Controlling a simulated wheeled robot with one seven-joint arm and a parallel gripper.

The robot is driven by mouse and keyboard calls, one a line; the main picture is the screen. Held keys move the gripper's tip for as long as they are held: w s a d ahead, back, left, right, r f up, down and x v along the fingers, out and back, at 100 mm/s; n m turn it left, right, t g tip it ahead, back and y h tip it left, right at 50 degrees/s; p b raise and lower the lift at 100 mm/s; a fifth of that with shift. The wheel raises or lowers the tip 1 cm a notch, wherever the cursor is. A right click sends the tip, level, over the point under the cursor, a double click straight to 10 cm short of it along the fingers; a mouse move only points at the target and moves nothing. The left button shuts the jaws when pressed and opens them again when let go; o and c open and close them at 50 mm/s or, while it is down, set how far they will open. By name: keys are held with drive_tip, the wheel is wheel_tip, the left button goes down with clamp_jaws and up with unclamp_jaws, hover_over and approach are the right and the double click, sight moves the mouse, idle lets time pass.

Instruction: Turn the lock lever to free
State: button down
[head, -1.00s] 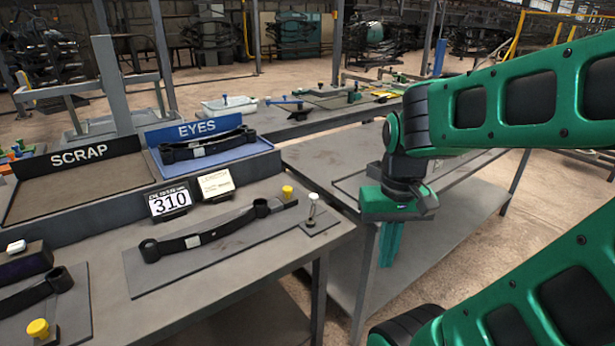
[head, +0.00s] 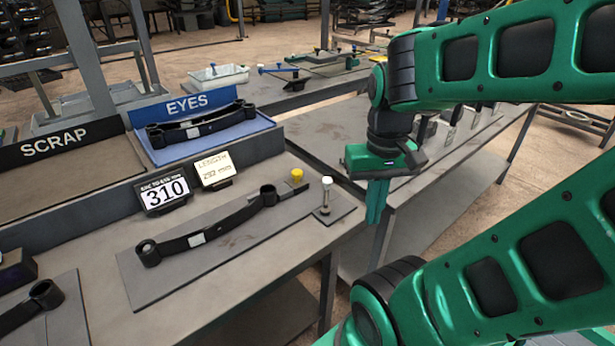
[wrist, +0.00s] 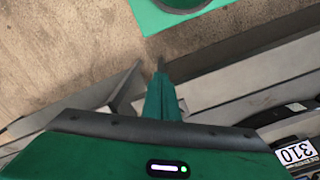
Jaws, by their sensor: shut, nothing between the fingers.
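My gripper (head: 376,205) hangs down beside the front bench, over the gap toward the bench on the right. Its green fingers are together and empty. They also show in the wrist view (wrist: 160,75), with floor and bench edges behind them. No part is clearly recognisable as the lock lever. A small blue lever-like bar (head: 277,69) lies on the far bench, well beyond my gripper; I cannot tell whether it is the lock lever or how it is set. A white-topped pin (head: 326,190) stands on a small plate, left of my gripper and apart from it.
A black leaf spring (head: 205,234) lies on a grey plate on the front bench, with a yellow knob (head: 296,175) near its end. Behind are the 310 display (head: 165,193), the EYES tray (head: 212,151) and the SCRAP tray (head: 70,185). The right bench (head: 330,136) has bare surface.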

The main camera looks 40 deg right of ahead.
drive_tip(key=w+d+r+n+g+h, duration=0.1)
drive_tip(key=w+r+n+h, duration=0.1)
drive_tip(key=w+n, duration=0.45)
drive_tip(key=w+r+n+g+h, duration=0.1)
drive_tip(key=w+r+n+h, duration=0.1)
drive_tip(key=w+n, duration=0.4)
drive_tip(key=w+a+n+h, duration=0.4)
drive_tip(key=w+a+n, duration=0.4)
drive_tip(key=w+a, duration=0.3)
approach(326, 192)
drive_tip(key=shift+w+f, duration=0.7)
drive_tip(key=shift+f, duration=0.3)
drive_tip(key=shift+s+d, duration=0.15)
drive_tip(key=shift+d, duration=0.35)
drive_tip(key=shift+s+d, duration=0.15)
drive_tip(key=shift+d, duration=0.35)
drive_tip(key=shift+s+d+f, duration=0.15)
drive_tip(key=shift+d+f, duration=0.05)
drive_tip(key=shift+d, duration=0.5)
